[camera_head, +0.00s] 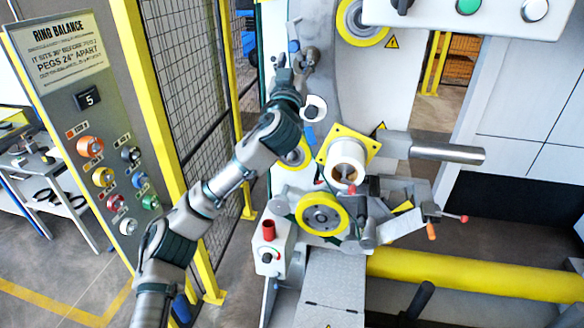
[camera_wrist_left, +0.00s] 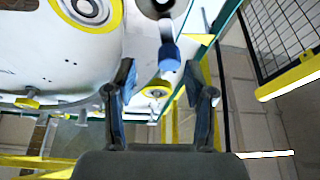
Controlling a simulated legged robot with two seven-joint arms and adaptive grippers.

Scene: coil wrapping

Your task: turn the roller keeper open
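The roller keeper appears to be a short lever with a blue end (camera_head: 294,45), at the upper left edge of the machine in the head view. In the left wrist view the blue end (camera_wrist_left: 170,55) hangs down from a dark round part at the top edge. My left gripper (camera_head: 297,58) is raised just below the lever. In the wrist view its two blue-padded fingers (camera_wrist_left: 160,85) are spread, with the blue end in the gap beyond their tips. I see no grip on it; the exact distance cannot be told. My right gripper is not in view.
A second blue-ended lever (camera_head: 309,135) is beside a white roller (camera_head: 314,107) below. A yellow-rimmed wheel (camera_head: 322,214) and a spindle (camera_head: 347,160) stick out lower down. A mesh fence (camera_head: 185,70) and control panel (camera_head: 95,130) stand left of the machine.

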